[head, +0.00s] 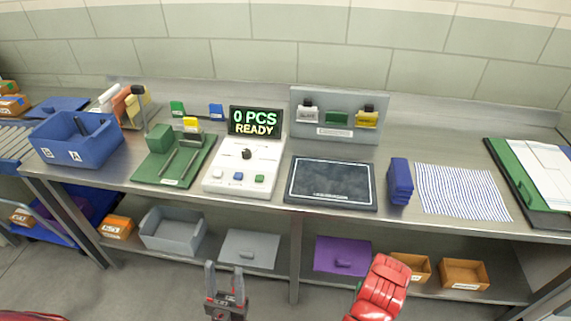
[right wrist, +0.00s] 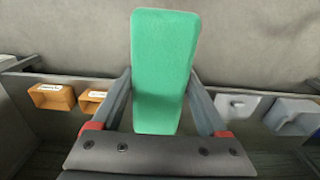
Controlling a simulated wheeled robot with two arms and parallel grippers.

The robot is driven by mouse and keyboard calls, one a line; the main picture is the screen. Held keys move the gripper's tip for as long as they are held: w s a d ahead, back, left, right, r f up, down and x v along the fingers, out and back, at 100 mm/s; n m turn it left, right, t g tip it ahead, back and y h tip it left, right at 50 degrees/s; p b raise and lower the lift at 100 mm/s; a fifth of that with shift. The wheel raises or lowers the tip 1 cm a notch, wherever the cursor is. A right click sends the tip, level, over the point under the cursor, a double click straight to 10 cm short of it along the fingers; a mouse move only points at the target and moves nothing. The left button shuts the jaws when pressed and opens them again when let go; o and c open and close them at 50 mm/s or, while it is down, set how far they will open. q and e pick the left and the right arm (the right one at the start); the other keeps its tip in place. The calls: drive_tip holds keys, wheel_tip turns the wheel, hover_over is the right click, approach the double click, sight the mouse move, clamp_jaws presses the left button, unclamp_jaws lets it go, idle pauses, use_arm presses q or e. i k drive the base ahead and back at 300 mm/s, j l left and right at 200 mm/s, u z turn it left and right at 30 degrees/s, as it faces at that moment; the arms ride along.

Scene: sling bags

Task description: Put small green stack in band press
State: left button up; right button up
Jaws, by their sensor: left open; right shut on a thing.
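My right gripper (right wrist: 160,78) is shut on a green stack (right wrist: 166,45), a long rounded block held between its two fingers in the right wrist view. The stack and the right gripper's fingers do not show in the head view. My left gripper (head: 226,283) is open and empty, low in front of the bench. A green base (head: 150,174) with two rods and an upright green block (head: 158,138) stands on the bench at left; it looks like the band press. Nothing lies across its rods.
A white counter (head: 243,167) with a screen reading "0 PCS READY" stands beside the green base. To its right are a dark mat (head: 332,188), a blue stack (head: 400,180) and a striped cloth (head: 460,190). A blue bin (head: 80,150) stands far left. Bins fill the lower shelf.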

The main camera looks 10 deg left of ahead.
sight(181, 163)
drive_tip(key=j, duration=2.85)
drive_tip(key=i+z, duration=0.05)
drive_tip(key=i, duration=0.05)
